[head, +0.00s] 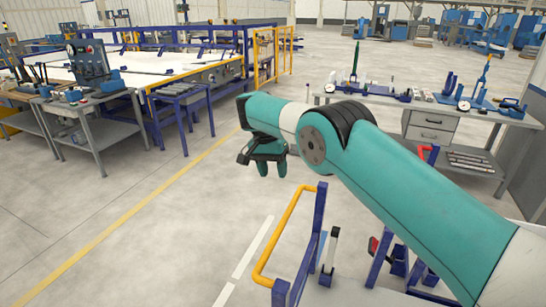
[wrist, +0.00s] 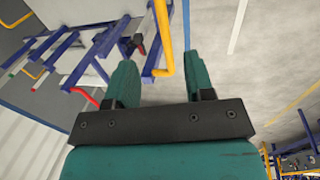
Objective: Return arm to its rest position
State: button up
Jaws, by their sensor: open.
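My teal arm reaches across the head view from the lower right. My gripper (head: 272,168) hangs at its far end, pointing down over open floor, to the left of and beyond the cart. In the wrist view my gripper (wrist: 165,78) shows two teal fingers apart with nothing between them. I see no pipe in its hold. The blue-framed cart (head: 312,240) with a yellow handle (head: 284,232) stands low in front of me. It also shows in the wrist view, where the yellow handle (wrist: 163,35) lies beyond the fingers. Part of the cart is hidden behind my arm.
A grey workbench with drawers (head: 430,118) stands at the right, partly behind my arm. A tool bench (head: 95,110) and a large blue-framed table (head: 190,68) stand at the left, near a yellow fence (head: 264,58). The floor (head: 140,240) at the front left is clear.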

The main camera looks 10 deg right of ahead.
jog(key=shift+r, duration=0.15)
jog(key=s+d+r+n+t+y+b, duration=0.15)
jog(key=s+d+r+n+b, duration=0.25)
jog(key=s+r+n, duration=0.55)
jog(key=s+f+n+y+b, duration=0.1)
jog(key=s+n+y+b, duration=0.2)
jog(key=s, duration=2.8)
jog(key=shift+s+n+y, duration=0.2)
jog(key=shift+n+y, duration=0.35)
jog(key=shift+y, duration=0.2)
jog(key=shift+c, duration=0.3)
